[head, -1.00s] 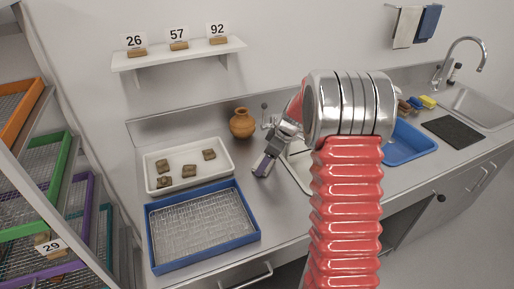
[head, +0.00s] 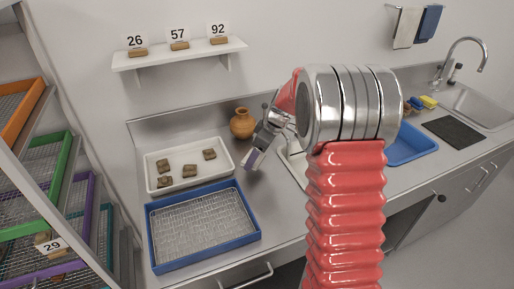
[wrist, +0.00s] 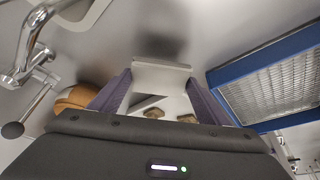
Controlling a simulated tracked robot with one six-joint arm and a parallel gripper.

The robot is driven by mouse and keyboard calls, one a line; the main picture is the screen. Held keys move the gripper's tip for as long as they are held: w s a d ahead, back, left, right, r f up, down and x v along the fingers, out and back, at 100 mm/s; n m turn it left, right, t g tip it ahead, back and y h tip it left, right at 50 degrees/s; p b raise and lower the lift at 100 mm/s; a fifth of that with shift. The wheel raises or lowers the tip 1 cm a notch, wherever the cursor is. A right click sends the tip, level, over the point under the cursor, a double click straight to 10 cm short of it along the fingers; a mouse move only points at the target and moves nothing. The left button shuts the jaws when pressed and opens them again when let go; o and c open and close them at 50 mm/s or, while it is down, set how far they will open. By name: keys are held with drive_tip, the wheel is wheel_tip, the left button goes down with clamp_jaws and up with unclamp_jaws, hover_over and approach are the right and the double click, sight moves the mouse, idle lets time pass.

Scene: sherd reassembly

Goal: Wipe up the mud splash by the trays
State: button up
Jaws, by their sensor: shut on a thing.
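My gripper (head: 251,160) is over the counter, just right of the white tray (head: 149,185). In the wrist view its purple fingers (wrist: 158,88) are shut on a pale, flat-faced thing (wrist: 162,74), whose kind I cannot tell. The blue tray (head: 152,238) stands in front of the white tray; it also shows at the right of the wrist view (wrist: 222,100). I cannot make out a clear mud splash. A dim dark patch (wrist: 165,46) on the counter beyond the fingertips may be a shadow. My arm hides part of the counter.
Several brown sherds (head: 189,171) lie in the white tray. An orange-brown pot (head: 242,123) stands behind my gripper. A blue basin (head: 410,148), a yellow sponge (head: 428,102) and a sink (head: 478,105) are at right. Cloths (head: 407,27) hang on the wall rail.

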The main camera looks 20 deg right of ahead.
drive_tip(key=shift+d+r, duration=0.1)
drive_tip(key=shift+r, duration=1.8)
